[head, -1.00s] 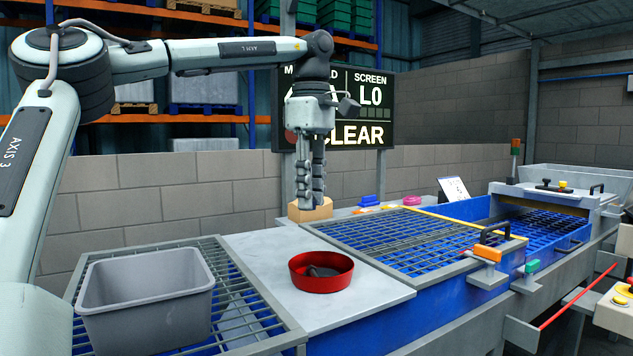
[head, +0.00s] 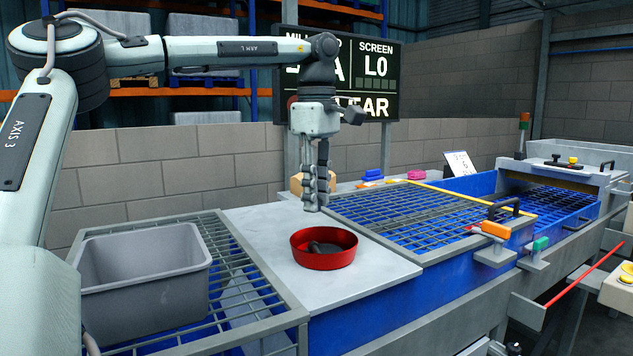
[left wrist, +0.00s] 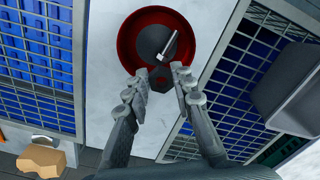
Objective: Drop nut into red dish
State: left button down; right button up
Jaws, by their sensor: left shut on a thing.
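The red dish (head: 324,262) stands on a pale worktop, with dark contents inside. In the left wrist view the dish (left wrist: 127,45) holds a dark rounded thing (left wrist: 151,38) and a silver bolt-like piece (left wrist: 170,45). My left gripper (head: 313,207) points down above and behind the dish in the head view. In the left wrist view its fingertips (left wrist: 162,78) are shut on a dark nut (left wrist: 160,93), which overlaps the near rim of the dish in the picture. The nut is not distinguishable in the head view. My right gripper is not in view.
A grey bin (head: 145,295) stands on the left grating. A blue grated screen (head: 410,220) with an orange-handled clamp (head: 496,230) lies to the right. A tan block (head: 297,183) sits behind my gripper. The worktop around the dish (head: 375,265) is clear.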

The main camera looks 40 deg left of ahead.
pick_arm(q)
jog(key=c, duration=1.2)
grip_release()
notch_tip(320, 180, up, 12)
